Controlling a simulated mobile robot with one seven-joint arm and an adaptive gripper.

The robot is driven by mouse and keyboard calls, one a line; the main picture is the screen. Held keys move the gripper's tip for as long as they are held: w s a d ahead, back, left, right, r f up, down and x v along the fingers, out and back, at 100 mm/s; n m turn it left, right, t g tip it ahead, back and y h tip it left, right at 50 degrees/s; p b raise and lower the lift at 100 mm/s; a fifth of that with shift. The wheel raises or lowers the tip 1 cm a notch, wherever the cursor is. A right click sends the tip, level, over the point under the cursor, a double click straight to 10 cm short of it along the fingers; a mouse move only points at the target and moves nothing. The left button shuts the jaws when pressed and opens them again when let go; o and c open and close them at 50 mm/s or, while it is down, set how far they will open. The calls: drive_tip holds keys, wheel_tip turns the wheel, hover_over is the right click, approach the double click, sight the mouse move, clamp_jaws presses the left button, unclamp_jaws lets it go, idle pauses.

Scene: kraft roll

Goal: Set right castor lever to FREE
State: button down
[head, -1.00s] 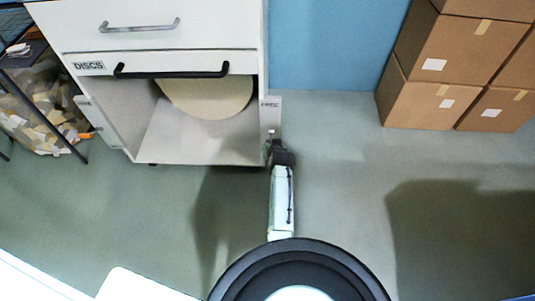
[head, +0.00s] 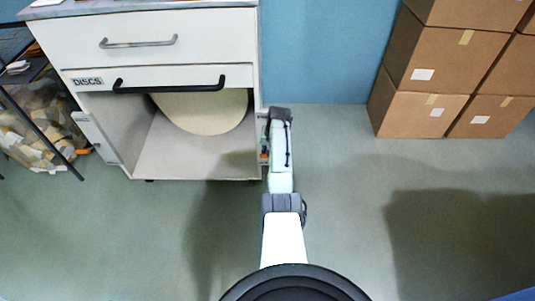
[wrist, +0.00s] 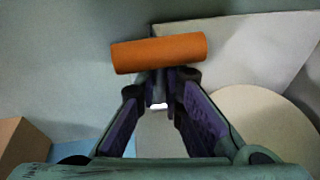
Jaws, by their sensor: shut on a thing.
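The right castor lever has an orange cylindrical grip (wrist: 160,53), lying nearly level in the wrist view. My gripper (wrist: 158,88) is shut on the lever, with its fingertips together at the grip's middle. In the head view a small orange patch of the right castor lever (head: 264,157) shows at the cabinet's lower right edge, mostly covered by my arm. The white cabinet (head: 190,172) has an open lower bay. The lever's FREE marking is hidden now, and I cannot tell the lever's exact setting.
A pale disc (head: 205,112) leans in the bay under the DISCS drawer (head: 205,75). Another orange lever (head: 85,151) shows at the cabinet's left side. Cardboard boxes (head: 425,105) stand at the right. A bin of scraps (head: 38,135) is at the left. The floor between is clear.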

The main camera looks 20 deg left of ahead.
drive_tip(key=shift+w+a+r, duration=0.25)
drive_tip(key=shift+a+r, duration=0.3)
drive_tip(key=shift+a, duration=0.2)
drive_tip(key=shift+w+r, duration=0.15)
drive_tip(key=shift+r, duration=0.05)
idle(0.5)
drive_tip(key=c, duration=2)
unclamp_jaws()
drive_tip(key=shift+a, duration=0.15)
drive_tip(key=o, duration=0.4)
drive_tip(key=shift+s+f, duration=0.15)
drive_tip(key=shift+s, duration=0.1)
drive_tip(key=o, duration=0.8)
drive_tip(key=shift+d+f, duration=0.15)
drive_tip(key=shift+d, duration=0.25)
drive_tip(key=shift+c, duration=0.2)
drive_tip(key=v, duration=1.2)
drive_tip(key=shift+d, duration=0.1)
